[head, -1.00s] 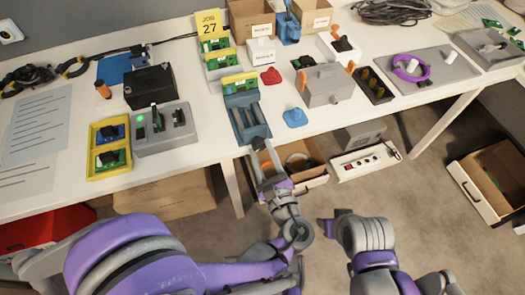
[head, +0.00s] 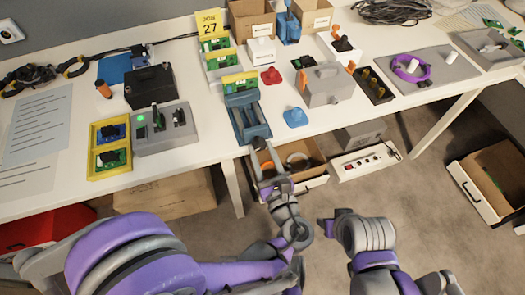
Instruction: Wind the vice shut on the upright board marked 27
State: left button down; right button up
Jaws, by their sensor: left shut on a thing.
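The blue vice (head: 249,120) stands at the front edge of the table. Behind its near jaw stands an upright green board with a yellow top strip (head: 239,79); any number on it is too small to read. A yellow card (head: 211,23) reading "JOB 27" stands at the back. My left gripper (head: 257,152) is at the near end of the vice, just off the table edge, shut on what appears to be the vice's handle, mostly hidden by the fingers. My right arm (head: 365,233) is low in front of the table; its fingers are not clear.
Another green board (head: 221,60) stands behind the vice. A yellow tray (head: 92,165) and a grey box with a green light (head: 165,130) lie to the left. A red knob (head: 270,76) and blue knob (head: 295,117) lie to the right. An open drawer (head: 312,182) is below.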

pick_arm(q)
jog(key=shift+c, duration=1.9)
grip_release()
jog(key=v, duration=1.1)
jog(key=shift+p, duration=0.3)
jog(key=shift+w, duration=0.1)
